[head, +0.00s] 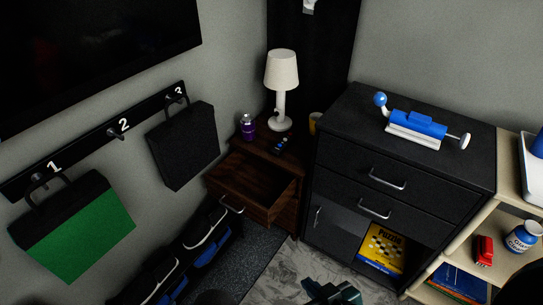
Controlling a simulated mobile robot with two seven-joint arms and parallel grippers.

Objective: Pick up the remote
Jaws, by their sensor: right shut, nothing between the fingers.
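A small dark object with light and blue spots, which looks like the remote (281,146), lies on top of the brown wooden nightstand (262,146), in front of the white lamp. It is too small to make out its buttons. My right gripper (334,294) shows at the bottom edge, low over the grey floor, well in front of the nightstand and apart from it. It is shut and empty. My left gripper is not in view.
The nightstand's drawer (251,187) is pulled open. A lamp (281,85), purple can (248,126) and yellow cup (313,122) stand around the remote. A black cabinet (350,165) is close on the right. Bags (184,145) hang on the left wall.

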